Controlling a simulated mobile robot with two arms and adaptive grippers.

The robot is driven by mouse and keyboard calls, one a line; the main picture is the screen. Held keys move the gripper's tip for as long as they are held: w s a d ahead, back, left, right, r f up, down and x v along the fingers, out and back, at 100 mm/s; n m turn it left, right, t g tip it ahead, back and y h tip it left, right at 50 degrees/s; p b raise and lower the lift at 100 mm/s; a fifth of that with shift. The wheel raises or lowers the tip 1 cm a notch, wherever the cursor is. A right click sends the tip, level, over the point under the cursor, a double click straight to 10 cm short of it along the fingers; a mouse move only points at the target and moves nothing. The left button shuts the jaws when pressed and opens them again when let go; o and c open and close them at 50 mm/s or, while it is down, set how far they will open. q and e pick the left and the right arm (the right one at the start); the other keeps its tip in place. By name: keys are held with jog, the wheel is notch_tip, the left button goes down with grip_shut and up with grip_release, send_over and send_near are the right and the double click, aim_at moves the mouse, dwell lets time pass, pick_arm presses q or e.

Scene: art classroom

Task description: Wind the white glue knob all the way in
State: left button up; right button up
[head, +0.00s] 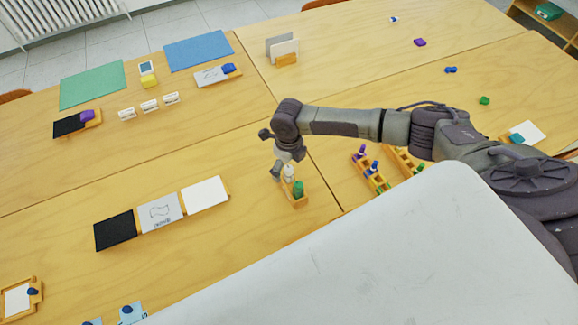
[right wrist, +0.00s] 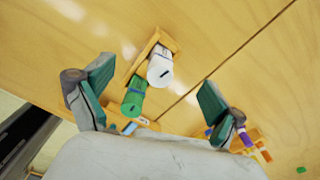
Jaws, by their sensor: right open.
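The white glue stick (head: 289,172) stands in a small wooden holder (head: 299,204) near the middle of the table, next to a green one (head: 298,188). In the right wrist view the fingers (right wrist: 156,88) are wide apart, one on each side of the sticks. My left gripper is not in view.
Wooden racks with colourful pieces (head: 370,170) stand to the right, under my right arm. A black, grey and white row of panels (head: 160,212) lies to the left. Green (head: 92,85) and blue mats (head: 198,51) lie farther back. Bare table surrounds the holder's left side.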

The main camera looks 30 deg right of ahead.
dwell(0.5)
jog(key=shift+r+m+p, duration=0.15)
jog(key=shift+m+p, duration=0.3)
jog(key=shift+m, duration=0.25)
jog(key=m+p, duration=0.1)
jog(key=m, duration=0.2)
jog(key=shift+m+p, duration=0.4)
jog(key=m+p, duration=0.2)
jog(key=m, duration=0.2)
jog(key=shift+m, duration=1.2)
jog(key=c, duration=1.6)
jog(key=shift+o, duration=0.2)
